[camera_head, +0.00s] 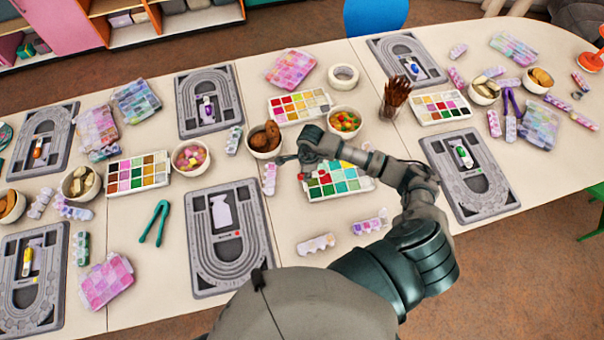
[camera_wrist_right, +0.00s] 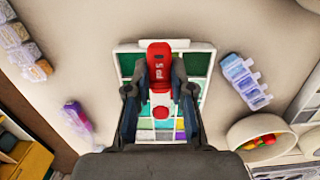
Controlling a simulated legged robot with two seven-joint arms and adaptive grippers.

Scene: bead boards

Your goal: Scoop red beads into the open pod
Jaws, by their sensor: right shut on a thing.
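My right gripper (camera_wrist_right: 160,92) is shut on a small red scoop (camera_wrist_right: 160,62) with a white label. It holds the scoop over a white bead tray (camera_wrist_right: 196,46) with green, teal and purple compartments. The tray (camera_head: 357,187) also shows in the head view, under my right gripper (camera_head: 304,170). Whether the scoop touches the beads cannot be told. Small bead pods lie around the tray: one (camera_head: 269,178) to its left and two (camera_head: 317,244) (camera_head: 370,222) nearer me. Which pod is open is unclear. My left gripper is out of view.
A bowl of colourful pieces (camera_head: 345,120) and a brown-filled bowl (camera_head: 265,138) stand behind the tray. Some tabletop is free in front of the tray.

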